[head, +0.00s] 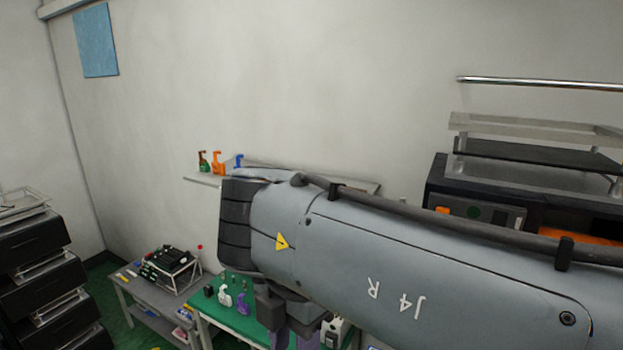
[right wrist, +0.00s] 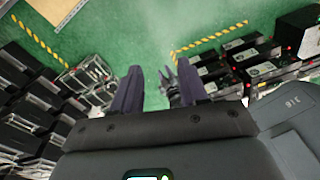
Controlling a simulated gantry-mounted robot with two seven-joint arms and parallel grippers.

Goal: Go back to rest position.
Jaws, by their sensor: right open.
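My right gripper (right wrist: 159,72) shows in the right wrist view with its two dark fingers apart and nothing between them. It points down over a green floor (right wrist: 150,45), clear of the equipment there. In the head view my grey right arm crosses the lower right of the picture and hides part of the bench behind it. My left gripper is in neither view.
A green-topped bench (head: 237,318) holds small bottles (head: 242,304). A grey table (head: 145,292) carries a black device (head: 170,268). Black drawers (head: 35,285) stand at left. A wall shelf (head: 203,181) holds spray bottles (head: 216,161). Dark equipment (head: 475,212) stands behind my arm.

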